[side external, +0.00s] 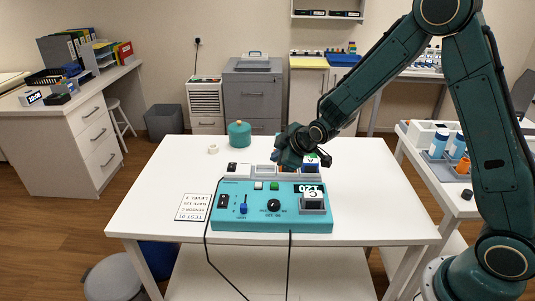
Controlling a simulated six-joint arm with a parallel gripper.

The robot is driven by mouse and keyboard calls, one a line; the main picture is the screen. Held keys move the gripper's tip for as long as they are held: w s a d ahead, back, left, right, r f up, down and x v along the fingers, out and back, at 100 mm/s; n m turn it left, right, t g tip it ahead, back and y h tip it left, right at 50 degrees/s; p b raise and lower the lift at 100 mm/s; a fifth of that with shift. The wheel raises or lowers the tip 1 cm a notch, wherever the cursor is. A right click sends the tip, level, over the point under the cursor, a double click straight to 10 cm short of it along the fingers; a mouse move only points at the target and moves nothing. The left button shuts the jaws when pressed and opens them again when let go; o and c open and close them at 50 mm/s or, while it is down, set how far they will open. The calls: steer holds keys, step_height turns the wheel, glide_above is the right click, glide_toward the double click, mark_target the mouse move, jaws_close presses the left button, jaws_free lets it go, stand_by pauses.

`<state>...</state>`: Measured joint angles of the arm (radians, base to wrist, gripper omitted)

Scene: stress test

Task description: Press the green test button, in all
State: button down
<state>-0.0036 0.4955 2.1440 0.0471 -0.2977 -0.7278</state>
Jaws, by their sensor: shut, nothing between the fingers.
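A teal test box (230,222) lies on the white table. On its top are a small green button (274,186), a pale button (258,186) just left of it, a black knob (273,205), a blue lever (243,208) and a dark switch (223,201). A display reading 120 (309,188) is at the right of the panel. My gripper (279,160) is shut and empty, above the back edge of the box, behind the green button and apart from it. Its fingertips are small and partly lost against the items behind.
A white strip (240,171) with small parts stands behind the box. A printed card (193,207) lies left of it. A teal round pot (239,134) and a tape roll (213,149) stand farther back. Cables hang over the front edge. The table's right side is clear.

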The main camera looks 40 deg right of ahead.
mark_target(277, 186)
steer(key=shift+f, duration=3.4)
steer(key=shift+f, duration=0.9)
stand_by(0.5)
steer(key=shift+r, duration=0.9)
steer(key=shift+r, duration=0.1)
steer(key=shift+r, duration=2.4)
